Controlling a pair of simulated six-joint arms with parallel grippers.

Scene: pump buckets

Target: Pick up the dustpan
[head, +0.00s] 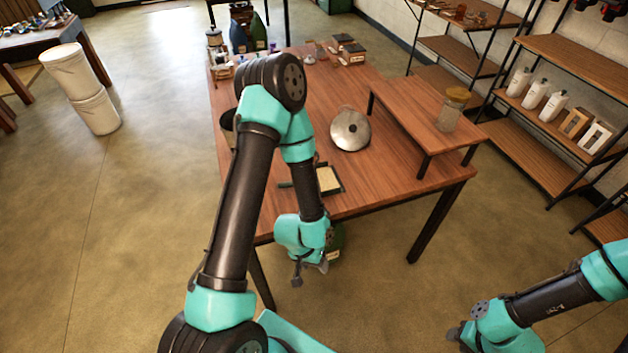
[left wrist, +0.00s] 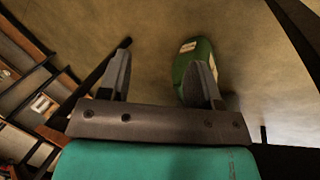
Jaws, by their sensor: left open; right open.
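A flat, dark-edged object with a tan face (head: 328,180) lies near the front edge of the wooden table, partly hidden by my left arm. A short dark handle shows to its left, so it may be the dustpan, but I cannot tell for sure. My left gripper (head: 310,274) is open and empty, low in front of the table's front edge and apart from that object. Its two fingers (left wrist: 158,85) are spread in the left wrist view. My right gripper (head: 457,335) is at the lower right, away from the table; its fingers are small here.
A green container (left wrist: 194,62) with a pale label is beyond the right finger; it also shows below the table edge (head: 336,240). A round metal lid (head: 350,130) and a raised wooden shelf (head: 418,105) with a jar (head: 449,115) are on the table (head: 385,190). White buckets (head: 98,112) stand left.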

